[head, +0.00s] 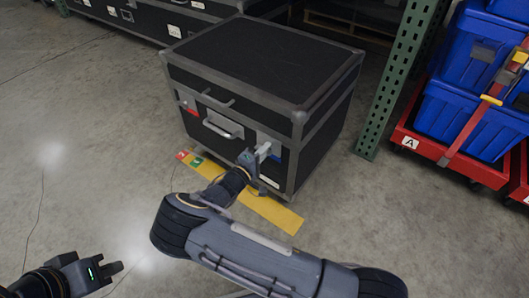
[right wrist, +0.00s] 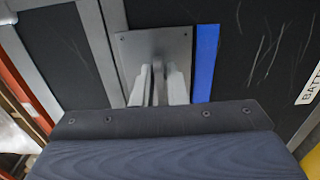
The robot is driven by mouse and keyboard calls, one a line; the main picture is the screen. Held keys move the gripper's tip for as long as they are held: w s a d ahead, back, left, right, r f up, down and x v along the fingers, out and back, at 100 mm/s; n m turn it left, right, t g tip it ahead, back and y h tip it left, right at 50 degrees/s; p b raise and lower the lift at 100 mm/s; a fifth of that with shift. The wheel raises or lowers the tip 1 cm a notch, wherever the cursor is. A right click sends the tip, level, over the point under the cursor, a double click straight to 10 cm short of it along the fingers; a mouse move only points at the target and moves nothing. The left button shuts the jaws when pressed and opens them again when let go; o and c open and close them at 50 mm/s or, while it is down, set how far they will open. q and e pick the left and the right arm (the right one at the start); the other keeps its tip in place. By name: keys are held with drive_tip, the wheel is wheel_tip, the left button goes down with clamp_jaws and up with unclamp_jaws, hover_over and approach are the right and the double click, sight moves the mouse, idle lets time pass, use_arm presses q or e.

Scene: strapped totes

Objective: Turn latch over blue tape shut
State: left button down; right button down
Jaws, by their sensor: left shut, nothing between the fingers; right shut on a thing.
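A black case with grey metal edges (head: 262,65) stands on the floor. Blue tape (head: 275,153) marks its front face near the right corner; in the right wrist view the tape (right wrist: 206,62) is a vertical strip right of a grey latch plate (right wrist: 136,50). My right gripper (head: 257,154) is at this latch, shut on its handle; the fingers (right wrist: 158,84) point at the plate and hide most of the handle, so its angle is unclear. My left gripper (head: 116,268) is shut and empty, low at the left, away from the case.
Red tape (head: 188,105) marks the case's left side, and a grey carry handle (head: 222,128) is mid-front. A yellow floor strip (head: 270,209) lies before the case. A green post (head: 391,92) and blue totes (head: 462,118) on a red dolly (head: 450,158) stand right.

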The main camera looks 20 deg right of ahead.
idle(0.3)
drive_tip(key=c, duration=1.6)
unclamp_jaws()
drive_tip(key=shift+o, duration=0.2)
drive_tip(key=shift+a, duration=0.15)
drive_tip(key=shift+s+a, duration=0.25)
drive_tip(key=shift+a, duration=0.05)
drive_tip(key=p+v, duration=0.2)
drive_tip(key=v, duration=0.5)
